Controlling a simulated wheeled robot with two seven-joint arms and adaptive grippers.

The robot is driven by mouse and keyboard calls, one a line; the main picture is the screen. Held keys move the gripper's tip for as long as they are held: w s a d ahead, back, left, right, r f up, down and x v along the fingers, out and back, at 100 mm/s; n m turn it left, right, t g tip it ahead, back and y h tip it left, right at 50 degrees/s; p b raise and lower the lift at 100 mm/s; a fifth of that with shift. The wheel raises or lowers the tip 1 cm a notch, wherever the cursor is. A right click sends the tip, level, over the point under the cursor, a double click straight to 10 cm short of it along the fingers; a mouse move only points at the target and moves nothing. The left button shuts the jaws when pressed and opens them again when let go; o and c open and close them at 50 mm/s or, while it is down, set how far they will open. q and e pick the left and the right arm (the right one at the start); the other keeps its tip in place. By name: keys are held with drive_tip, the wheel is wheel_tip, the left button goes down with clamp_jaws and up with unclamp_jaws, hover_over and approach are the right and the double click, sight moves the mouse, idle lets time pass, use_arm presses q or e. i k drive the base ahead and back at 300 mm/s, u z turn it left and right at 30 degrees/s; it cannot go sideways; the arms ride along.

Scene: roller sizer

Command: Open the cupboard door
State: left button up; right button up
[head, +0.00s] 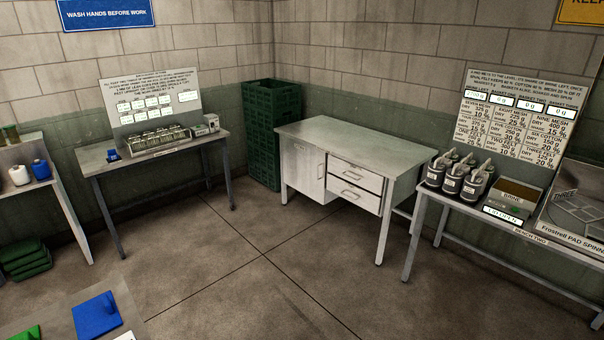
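The cupboard door (303,171) is a pale grey panel on the left side of a metal desk (350,145). It looks shut, flush with the desk front. A small dark handle mark (321,171) shows near its right edge, too small to make out clearly. The desk stands across the room near the back corner. Neither of my grippers is in view.
Green stacked crates (260,135) stand left of the desk. A bench with a sign board (160,143) is at the left, and a bench with several dark canisters (465,183) at the right. Open concrete floor (250,260) lies before the desk. A table corner (75,318) is at the lower left.

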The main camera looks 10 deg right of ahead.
sight(304, 165)
drive_tip(key=z, duration=0.95)
drive_tip(key=i, duration=2.15)
drive_tip(key=u, duration=0.45)
